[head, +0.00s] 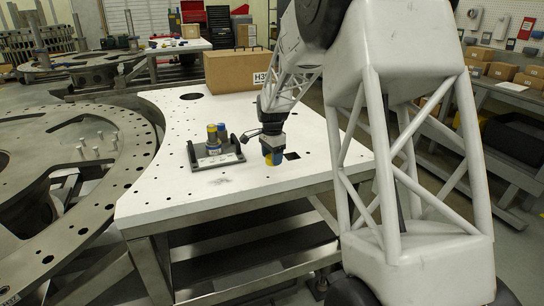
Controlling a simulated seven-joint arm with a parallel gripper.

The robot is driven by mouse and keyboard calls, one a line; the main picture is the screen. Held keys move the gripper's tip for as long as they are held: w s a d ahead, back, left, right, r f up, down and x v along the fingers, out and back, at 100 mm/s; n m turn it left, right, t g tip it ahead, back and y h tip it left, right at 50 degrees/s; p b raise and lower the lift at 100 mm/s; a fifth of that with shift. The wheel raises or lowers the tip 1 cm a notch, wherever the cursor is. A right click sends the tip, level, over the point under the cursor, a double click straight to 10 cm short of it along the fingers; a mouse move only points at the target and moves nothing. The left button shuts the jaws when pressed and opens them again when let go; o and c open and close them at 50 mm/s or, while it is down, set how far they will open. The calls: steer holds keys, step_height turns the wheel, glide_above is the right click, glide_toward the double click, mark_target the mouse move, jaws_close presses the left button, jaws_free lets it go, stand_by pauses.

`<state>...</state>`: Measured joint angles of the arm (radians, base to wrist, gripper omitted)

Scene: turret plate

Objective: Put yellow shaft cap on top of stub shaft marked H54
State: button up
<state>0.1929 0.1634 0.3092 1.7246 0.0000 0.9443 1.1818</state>
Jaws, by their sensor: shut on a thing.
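My gripper (271,152), with blue at its fingertips, points down over the right part of the white plate. It is shut on the yellow shaft cap (275,159), which is mostly hidden between the fingers. Left of it, a dark grey holder (231,157) stands on the plate. A short upright cylinder with a yellow top (212,134) and a blue-grey one beside it (222,130) stand in the holder. Their markings are too small to read, so I cannot tell which stub shaft is H54. My gripper is apart from the holder.
A cardboard box (235,70) with a partly hidden label stands at the back. A large metal ring (130,150) lies at left. The plate's front is clear.

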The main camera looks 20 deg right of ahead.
steer(key=shift+w+r, duration=0.1)
steer(key=w+a+r, duration=0.3)
steer(key=w, duration=0.3)
steer(key=w+a+r, duration=0.4)
steer(key=w, duration=0.2)
step_height(320, 180, up, 7)
glide_above(210, 126)
steer(key=shift+d+r, duration=0.1)
steer(key=shift+r, duration=0.1)
steer(key=shift+f, duration=0.3)
steer(key=shift+f, duration=3.7)
steer(key=o, duration=1)
